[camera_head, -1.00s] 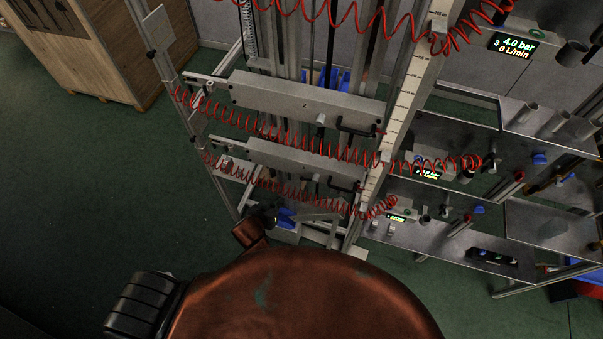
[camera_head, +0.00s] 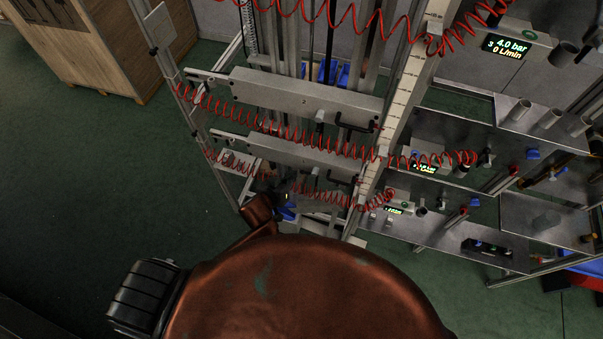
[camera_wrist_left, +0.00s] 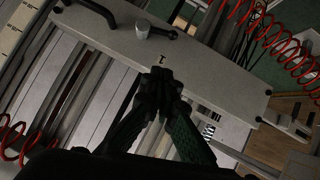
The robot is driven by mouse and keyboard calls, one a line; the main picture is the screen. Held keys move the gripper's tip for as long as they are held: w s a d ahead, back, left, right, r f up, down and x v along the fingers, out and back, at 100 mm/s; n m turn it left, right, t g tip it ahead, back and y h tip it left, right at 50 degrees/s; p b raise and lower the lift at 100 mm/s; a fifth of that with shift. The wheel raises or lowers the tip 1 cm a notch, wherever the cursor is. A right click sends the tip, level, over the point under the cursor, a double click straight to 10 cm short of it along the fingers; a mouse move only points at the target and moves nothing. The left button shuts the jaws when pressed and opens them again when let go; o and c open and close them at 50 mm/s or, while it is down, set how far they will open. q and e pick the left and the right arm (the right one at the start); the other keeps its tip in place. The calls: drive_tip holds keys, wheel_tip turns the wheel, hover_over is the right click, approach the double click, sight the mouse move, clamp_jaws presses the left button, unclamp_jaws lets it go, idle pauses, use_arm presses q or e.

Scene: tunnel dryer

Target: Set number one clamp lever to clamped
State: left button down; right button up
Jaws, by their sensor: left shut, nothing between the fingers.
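A pale beam marked 1 (camera_wrist_left: 200,62) fills the upper middle of the left wrist view. It carries a grey round knob (camera_wrist_left: 142,29) with a short dark arm beside it, and a black bent handle (camera_wrist_left: 97,12). I cannot tell for certain which is the clamp lever, or its setting. My left gripper (camera_wrist_left: 160,76) is shut and empty, its tips over the beam just below the digit; contact is unclear. In the head view, the lower beam (camera_head: 285,151) has a black handle (camera_head: 341,182) at its right end. My left gripper is dark and hard to make out there.
A similar beam (camera_head: 300,94) lies above. Red coiled hoses (camera_head: 270,128) hang across the frame. A ruled upright (camera_head: 401,100) stands to the right, with shelves and a 4.0 bar display (camera_head: 507,46) beyond. A wooden cabinet (camera_head: 110,45) stands left; green floor (camera_head: 90,190) is clear.

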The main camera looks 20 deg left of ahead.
use_arm(q)
drive_tip(key=w+d+f, duration=0.2)
drive_tip(key=w+f, duration=0.3)
drive_tip(key=f, duration=0.2)
drive_tip(key=shift+w+p, duration=0.35)
drive_tip(key=shift+p, duration=0.1)
drive_tip(key=shift+d+f, duration=0.1)
